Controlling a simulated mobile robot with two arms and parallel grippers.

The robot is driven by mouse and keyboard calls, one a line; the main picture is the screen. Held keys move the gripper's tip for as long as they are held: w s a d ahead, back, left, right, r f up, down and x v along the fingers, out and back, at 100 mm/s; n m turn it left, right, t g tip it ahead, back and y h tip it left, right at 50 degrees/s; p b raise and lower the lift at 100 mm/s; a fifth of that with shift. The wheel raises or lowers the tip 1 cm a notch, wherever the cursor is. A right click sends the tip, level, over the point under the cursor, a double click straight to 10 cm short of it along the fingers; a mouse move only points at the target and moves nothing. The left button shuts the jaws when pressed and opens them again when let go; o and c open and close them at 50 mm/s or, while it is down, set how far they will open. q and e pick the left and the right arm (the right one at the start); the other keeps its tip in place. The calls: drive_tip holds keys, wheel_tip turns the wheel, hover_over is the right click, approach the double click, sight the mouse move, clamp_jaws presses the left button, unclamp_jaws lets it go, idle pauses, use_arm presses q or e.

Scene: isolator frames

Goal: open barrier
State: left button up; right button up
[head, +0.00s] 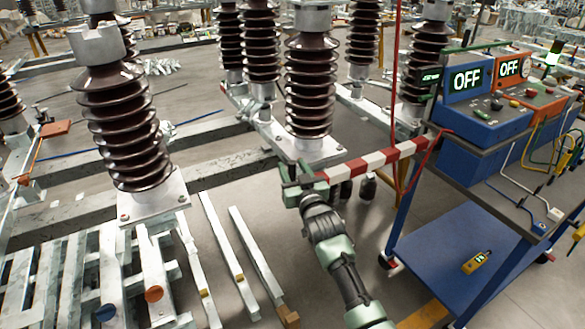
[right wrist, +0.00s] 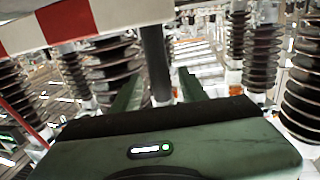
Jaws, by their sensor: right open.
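The red-and-white barrier bar (head: 378,160) runs from beside my right gripper up to the right, towards the blue trolley. It also crosses the top left of the right wrist view (right wrist: 70,20), close to the camera. My right gripper (head: 304,178) is at the bar's left end, in front of a brown insulator's base. In the right wrist view its green fingers (right wrist: 160,92) stand apart, with a dark upright post (right wrist: 155,62) showing between them. I cannot tell whether they touch it. My left gripper is not in view.
Tall brown ribbed insulators (head: 310,85) stand on metal bases behind and left of the gripper. A blue trolley (head: 465,250) at right carries boxes with OFF displays (head: 467,79) and cables. Metal beams (head: 222,240) lie at lower left. Grey floor shows between beams and trolley.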

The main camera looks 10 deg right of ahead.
drive_tip(key=s+d, duration=0.1)
drive_tip(key=s, duration=0.6)
drive_tip(key=shift+s, duration=0.2)
drive_tip(key=shift+d, duration=0.1)
drive_tip(key=s+d+f+g, duration=0.1)
drive_tip(key=s+f+g, duration=0.35)
drive_tip(key=f, duration=0.85)
drive_tip(key=s+d+f+g+h, duration=0.1)
drive_tip(key=s+f, duration=0.6)
drive_tip(key=f, duration=0.6)
drive_tip(key=s+d+f+g, duration=0.25)
drive_tip(key=s+f, duration=0.35)
drive_tip(key=f, duration=0.7)
drive_tip(key=s+d+f+g+h, duration=0.1)
drive_tip(key=s+f+g, duration=0.1)
drive_tip(key=s+f, duration=0.65)
drive_tip(key=s+d+f+g, duration=0.25)
drive_tip(key=s+f, duration=0.35)
drive_tip(key=s, duration=0.6)
drive_tip(key=s+d+f+g, duration=0.1)
drive_tip(key=s+f+g, duration=0.1)
drive_tip(key=s, duration=0.8)
drive_tip(key=s+d+f+g, duration=0.2)
drive_tip(key=s+f, duration=0.2)
drive_tip(key=s, duration=0.7)
drive_tip(key=shift+s+d+f+n+h, duration=0.15)
drive_tip(key=shift+s+d+n+h, duration=0.15)
drive_tip(key=shift+h, duration=0.1)
